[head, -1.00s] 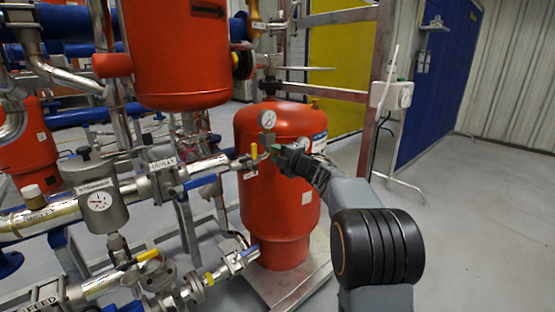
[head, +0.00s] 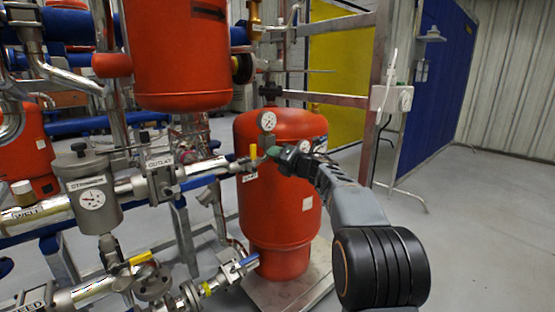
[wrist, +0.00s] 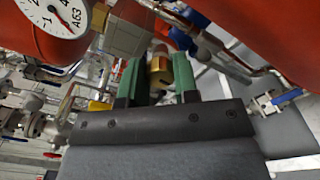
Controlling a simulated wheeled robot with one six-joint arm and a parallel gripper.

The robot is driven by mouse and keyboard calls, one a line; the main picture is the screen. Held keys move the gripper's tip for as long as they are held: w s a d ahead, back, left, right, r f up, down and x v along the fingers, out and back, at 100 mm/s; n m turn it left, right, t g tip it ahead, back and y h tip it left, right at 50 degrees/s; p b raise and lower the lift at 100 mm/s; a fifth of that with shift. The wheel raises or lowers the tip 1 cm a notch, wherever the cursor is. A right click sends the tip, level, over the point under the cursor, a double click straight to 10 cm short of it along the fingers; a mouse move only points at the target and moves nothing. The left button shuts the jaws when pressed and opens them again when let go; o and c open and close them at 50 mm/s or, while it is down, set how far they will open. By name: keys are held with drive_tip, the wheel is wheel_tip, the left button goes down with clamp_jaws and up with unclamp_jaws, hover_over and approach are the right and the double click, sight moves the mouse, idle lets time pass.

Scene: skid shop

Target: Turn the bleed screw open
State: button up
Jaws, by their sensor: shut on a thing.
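My gripper (head: 272,153) has green fingers and sits in front of the upper part of a red vessel (head: 285,195), just below a round pressure gauge (head: 267,122). In the wrist view, the two green fingers of the gripper (wrist: 158,80) are on either side of a small brass fitting, which I take to be the bleed screw (wrist: 158,66). The gripper is shut on it. The screw's slot or turn angle is too small to tell. In the head view my gripper hides it.
A gauge (wrist: 55,14) is near the fingers in the wrist view. Pipework with a strainer (head: 90,195) fills the left. A metal frame post (head: 376,95) stands behind my arm. The floor at right is clear.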

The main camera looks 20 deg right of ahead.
drive_tip(key=shift+n, duration=0.3)
drive_tip(key=o, duration=0.9)
drive_tip(key=p+v, duration=0.1)
drive_tip(key=v, duration=1.2)
drive_tip(key=shift+s+d+p, duration=0.2)
drive_tip(key=shift+s+p, duration=0.1)
drive_tip(key=shift+s, duration=0.05)
